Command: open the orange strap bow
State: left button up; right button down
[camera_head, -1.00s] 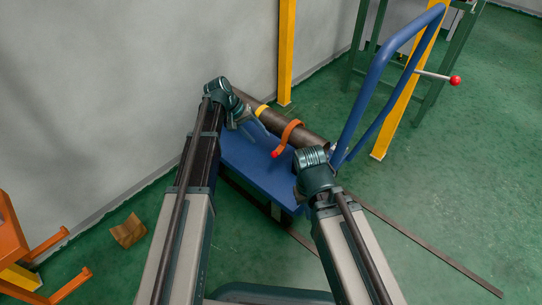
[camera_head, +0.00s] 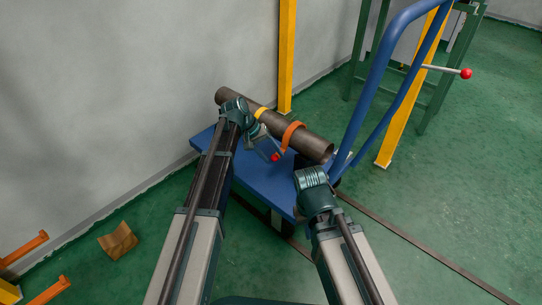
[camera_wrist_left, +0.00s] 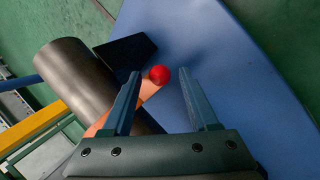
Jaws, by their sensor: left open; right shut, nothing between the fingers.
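The orange strap bow (camera_head: 291,133) curves over a dark brown pipe (camera_head: 313,146). Its free end carries a red ball (camera_head: 275,157). My left gripper (camera_head: 270,149) is open close to that ball, over the blue cart. In the left wrist view the red ball (camera_wrist_left: 159,74) and the orange strap (camera_wrist_left: 149,90) lie between the two spread fingers. Whether the fingers touch the strap cannot be told. My right wrist (camera_head: 312,179) is by the cart's near right edge. Its fingers are hard to make out, and nothing shows held there.
The blue cart (camera_head: 246,173) carries the pipe, which has a yellow band (camera_head: 261,112). A tall blue handle (camera_head: 373,88) rises at the cart's right. Yellow posts (camera_head: 287,55) stand behind. A brown block (camera_head: 118,241) lies on the green floor at left.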

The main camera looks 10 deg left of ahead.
pick_arm(q)
jog(key=shift+c, duration=0.3)
grip_shut()
dwell(1.1)
